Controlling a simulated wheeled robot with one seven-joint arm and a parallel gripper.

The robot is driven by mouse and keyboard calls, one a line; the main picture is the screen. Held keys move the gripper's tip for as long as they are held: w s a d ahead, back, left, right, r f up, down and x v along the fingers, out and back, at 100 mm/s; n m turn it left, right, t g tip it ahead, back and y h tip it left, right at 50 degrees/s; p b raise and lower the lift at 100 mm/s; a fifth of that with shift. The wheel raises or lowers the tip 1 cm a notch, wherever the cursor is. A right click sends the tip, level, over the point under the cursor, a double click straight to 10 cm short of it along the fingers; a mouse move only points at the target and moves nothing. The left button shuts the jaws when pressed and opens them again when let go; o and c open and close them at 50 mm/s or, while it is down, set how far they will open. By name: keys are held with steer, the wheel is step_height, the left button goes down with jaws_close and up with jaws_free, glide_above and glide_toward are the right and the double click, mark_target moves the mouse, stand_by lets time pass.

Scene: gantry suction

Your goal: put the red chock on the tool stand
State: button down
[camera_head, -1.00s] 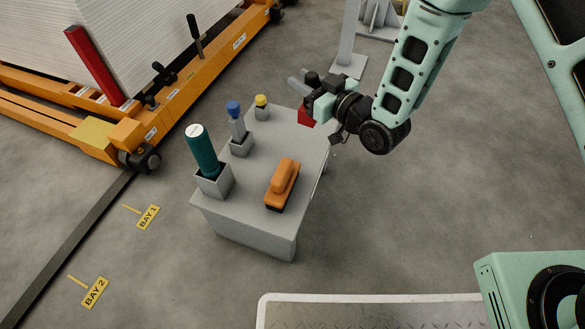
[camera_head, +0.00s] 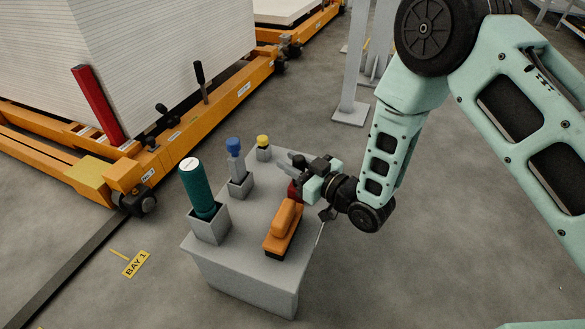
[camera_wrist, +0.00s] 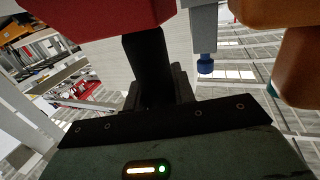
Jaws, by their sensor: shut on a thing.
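The red chock (camera_head: 293,191) is between the jaws of my gripper (camera_head: 300,172), which is shut on it. It is over the right side of the grey tool stand (camera_head: 235,268), just behind the orange tool (camera_head: 283,230). Whether the chock touches the stand top cannot be told. My gripper covers part of it. In the wrist view the red chock (camera_wrist: 95,15) fills the top left, beside a black finger of my gripper (camera_wrist: 150,68).
On the stand are a teal cylinder (camera_head: 197,190) in a grey holder, a blue-topped tool (camera_head: 234,146) and a yellow-topped one (camera_head: 263,141). An orange pallet truck (camera_head: 190,125) with a white stack stands behind left. A grey post (camera_head: 355,70) rises behind.

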steer(key=shift+r, duration=0.1)
steer(key=shift+f, duration=0.2)
steer(key=c, duration=1.2)
jaws_free()
steer(key=shift+o, duration=0.2)
